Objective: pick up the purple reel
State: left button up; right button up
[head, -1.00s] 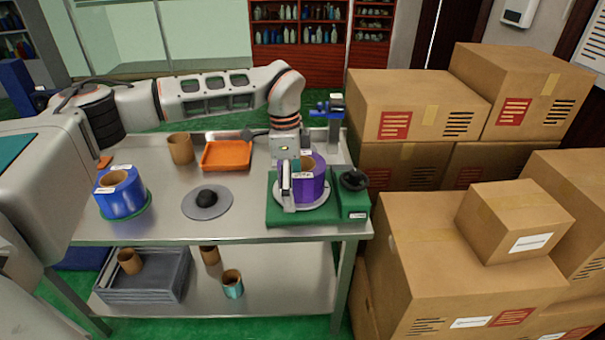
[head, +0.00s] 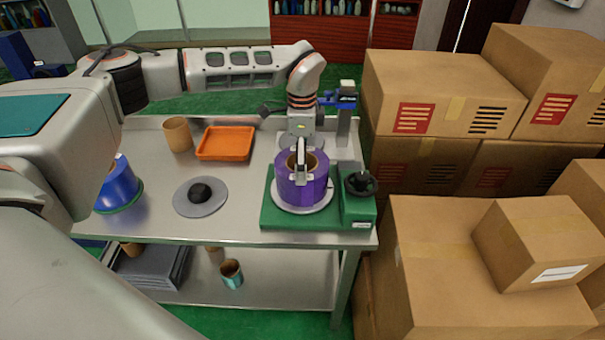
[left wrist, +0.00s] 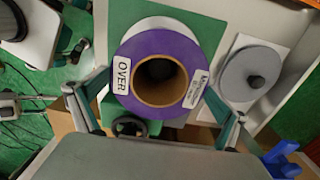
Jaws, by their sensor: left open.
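The purple reel (head: 290,190) stands upright on a white round plate of the green machine (head: 285,218). Its brown core faces up. In the left wrist view the reel (left wrist: 188,50) is near the middle, with a white "OVER" label and a second white label on its top. My left gripper (head: 301,160) is above the reel, pointing down; one finger shows in front of the core. In the left wrist view its open fingers (left wrist: 156,92) are on either side of the reel's near part; contact cannot be told. My right gripper is not seen.
A black knob (head: 361,184) is on the machine's right. A blue-topped post (head: 343,115) stands behind. A grey disc (head: 184,205), blue reel (head: 119,187), orange tray (head: 226,142) and brown core (head: 177,134) are to the left. Cardboard boxes (head: 455,245) stand right of the table.

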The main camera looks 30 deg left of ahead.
pick_arm(q)
jog(key=shift+f, duration=1.55)
jog(key=shift+c, duration=0.4)
jog(key=c, duration=1.2)
jog(key=shift+w+r, duration=0.1)
jog(key=shift+r, duration=0.05)
jog(key=c, duration=0.5)
jog(key=shift+c, duration=0.2)
